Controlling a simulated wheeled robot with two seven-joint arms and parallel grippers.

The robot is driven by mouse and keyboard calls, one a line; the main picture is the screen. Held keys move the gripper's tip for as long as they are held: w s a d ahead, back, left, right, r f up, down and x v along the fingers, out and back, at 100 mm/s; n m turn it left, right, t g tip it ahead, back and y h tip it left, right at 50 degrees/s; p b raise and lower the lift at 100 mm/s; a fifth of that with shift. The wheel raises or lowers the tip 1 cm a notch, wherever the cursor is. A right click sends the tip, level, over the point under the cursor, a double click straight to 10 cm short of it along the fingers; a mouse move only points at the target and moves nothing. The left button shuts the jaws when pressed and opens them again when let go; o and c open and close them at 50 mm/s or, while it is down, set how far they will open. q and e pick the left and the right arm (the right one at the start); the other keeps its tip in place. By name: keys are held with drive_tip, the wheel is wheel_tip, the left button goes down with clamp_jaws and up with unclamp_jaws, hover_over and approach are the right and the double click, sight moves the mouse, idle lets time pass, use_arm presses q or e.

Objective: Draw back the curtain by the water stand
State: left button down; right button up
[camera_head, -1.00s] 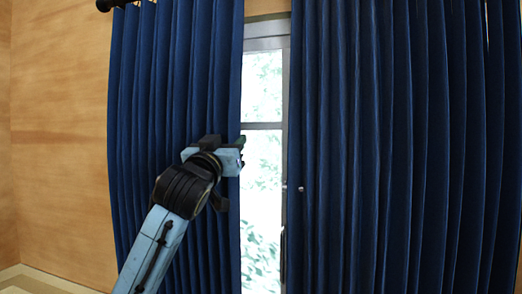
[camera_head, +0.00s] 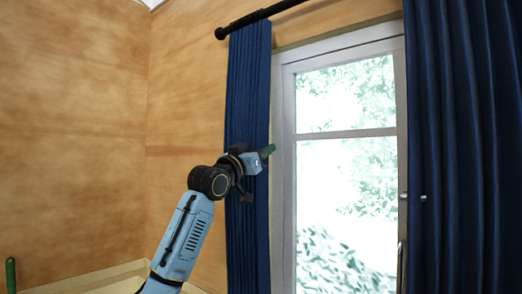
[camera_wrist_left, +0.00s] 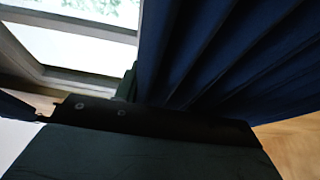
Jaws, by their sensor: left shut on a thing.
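The left blue curtain (camera_head: 248,90) hangs bunched into a narrow strip on the left side of the window. My left gripper (camera_head: 266,153) is at the right edge of this curtain, about halfway up, and is shut on it. In the left wrist view the curtain (camera_wrist_left: 215,55) hangs in folds right behind the dark gripper body (camera_wrist_left: 130,115). The fingertips are mostly hidden there. The right blue curtain (camera_head: 465,140) still covers the right side of the window. My right gripper is not in view.
The window (camera_head: 345,180) has a white frame and bright greenery outside. A black curtain rod (camera_head: 256,17) runs above. Plywood walls (camera_head: 90,140) meet in a corner at the left. A green rod-like thing (camera_head: 11,275) shows at the lower left edge.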

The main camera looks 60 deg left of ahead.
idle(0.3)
use_arm(q)
drive_tip(key=c, duration=0.8)
unclamp_jaws()
drive_tip(key=shift+c, duration=0.2)
drive_tip(key=b+v, duration=0.7)
drive_tip(key=v, duration=0.6)
drive_tip(key=shift+s, duration=0.2)
